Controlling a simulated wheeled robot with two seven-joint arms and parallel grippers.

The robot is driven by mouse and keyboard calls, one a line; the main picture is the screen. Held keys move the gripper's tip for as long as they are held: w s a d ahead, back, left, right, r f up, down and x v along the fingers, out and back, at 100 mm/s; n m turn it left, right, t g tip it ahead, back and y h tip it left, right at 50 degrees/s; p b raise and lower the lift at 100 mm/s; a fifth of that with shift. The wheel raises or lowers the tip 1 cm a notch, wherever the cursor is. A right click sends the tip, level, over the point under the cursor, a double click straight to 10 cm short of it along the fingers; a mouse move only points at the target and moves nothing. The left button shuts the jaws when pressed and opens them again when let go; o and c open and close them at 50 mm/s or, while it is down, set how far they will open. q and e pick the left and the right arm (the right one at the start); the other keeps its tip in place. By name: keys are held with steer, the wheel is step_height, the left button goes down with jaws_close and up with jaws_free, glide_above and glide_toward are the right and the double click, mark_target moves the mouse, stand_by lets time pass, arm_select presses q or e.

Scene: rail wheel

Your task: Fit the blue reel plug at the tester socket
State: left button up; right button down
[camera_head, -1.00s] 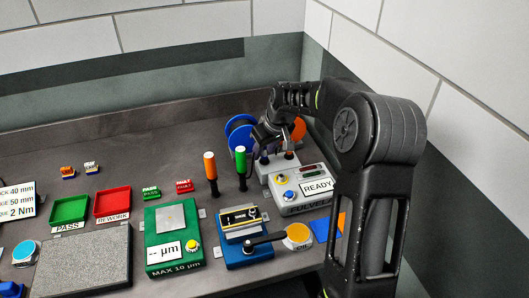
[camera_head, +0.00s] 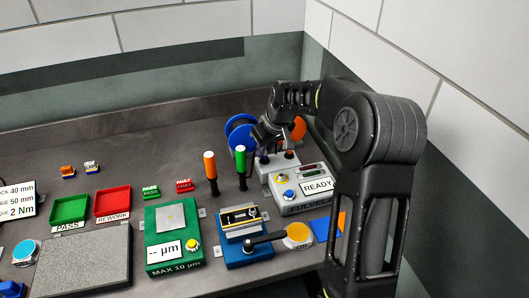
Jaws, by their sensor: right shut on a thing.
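The blue reel (camera_head: 238,128) stands at the back of the bench, partly behind my right gripper. My right gripper (camera_head: 267,148) is over the back of the tester, pointing down and shut on what looks like the blue reel plug (camera_head: 264,160), a small dark blue piece mostly hidden by the fingers. The grey tester (camera_head: 287,204) has a READY display. The plug is at or just above the tester's pale rear block; whether it is seated I cannot tell. My left gripper is out of view.
An orange reel (camera_head: 299,128) stands behind my right wrist. Orange (camera_head: 210,165) and green (camera_head: 241,160) handled tools stand upright left of the tester. A blue fixture (camera_head: 242,252) and a green gauge (camera_head: 174,238) are in front.

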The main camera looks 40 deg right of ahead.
stand_by(0.3)
step_height(320, 180, up, 10)
steer(key=shift+r+b, duration=0.1)
steer(key=shift+b, duration=0.85)
steer(key=shift+f, duration=0.2)
steer(key=s+f+b, duration=0.2)
steer(key=s+b, duration=0.1)
steer(key=s, duration=0.6)
steer(key=shift+a+f+b, duration=0.25)
steer(key=shift+b, duration=0.15)
steer(key=shift+f, duration=0.1)
